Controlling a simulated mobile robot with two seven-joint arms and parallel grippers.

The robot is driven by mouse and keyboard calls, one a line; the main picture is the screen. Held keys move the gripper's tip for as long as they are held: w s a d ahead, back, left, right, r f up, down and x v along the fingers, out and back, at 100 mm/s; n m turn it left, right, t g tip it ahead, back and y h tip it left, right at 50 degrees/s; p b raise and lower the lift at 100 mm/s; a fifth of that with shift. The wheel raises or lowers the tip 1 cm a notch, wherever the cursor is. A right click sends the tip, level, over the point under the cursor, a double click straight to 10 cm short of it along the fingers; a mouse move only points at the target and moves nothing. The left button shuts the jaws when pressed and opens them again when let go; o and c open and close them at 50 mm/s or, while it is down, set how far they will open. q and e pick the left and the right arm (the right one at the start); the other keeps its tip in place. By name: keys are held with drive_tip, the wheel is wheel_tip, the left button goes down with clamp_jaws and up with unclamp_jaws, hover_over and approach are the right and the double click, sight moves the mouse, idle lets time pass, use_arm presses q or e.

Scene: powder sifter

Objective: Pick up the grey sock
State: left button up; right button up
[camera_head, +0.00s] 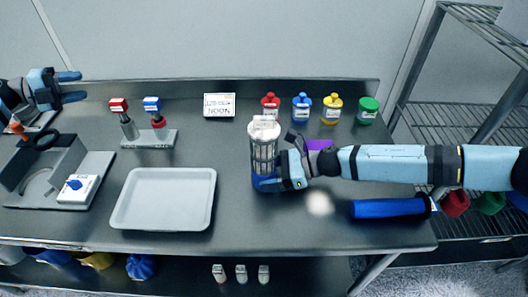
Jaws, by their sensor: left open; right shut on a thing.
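I can make out no grey sock in the head view. My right gripper (281,177) is shut on a tall cylindrical sifter (264,148) with a whitish top, ribbed sides and a blue base. The sifter is upright at the middle of the dark metal table (235,213); whether its base touches the table I cannot tell. My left gripper (72,86) is open and empty at the far left, over the table's back-left part.
A white tray (164,228) lies left of the sifter. Stamps on a stand (150,139), a sign (219,106) and red, blue, yellow and green bottles (368,111) stand behind. A blue roll (388,208) and pale spot (320,203) are at right. Metal shelving (450,118) stands beyond.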

use_arm(q)
drive_tip(key=w+d+r+m+g, duration=0.1)
drive_tip(key=d+m+g, duration=0.15)
drive_tip(key=d, duration=0.45)
drive_tip(key=d+r+m+g, duration=0.2)
drive_tip(key=d+m, duration=0.1)
drive_tip(key=d, duration=0.4)
wheel_tip(320, 180, up, 7)
drive_tip(key=m+g+y, duration=0.3)
drive_tip(key=m+y, duration=1.1)
drive_tip(key=m, duration=0.5)
hover_over(264, 117)
wheel_tip(264, 117, down, 11)
clamp_jaws()
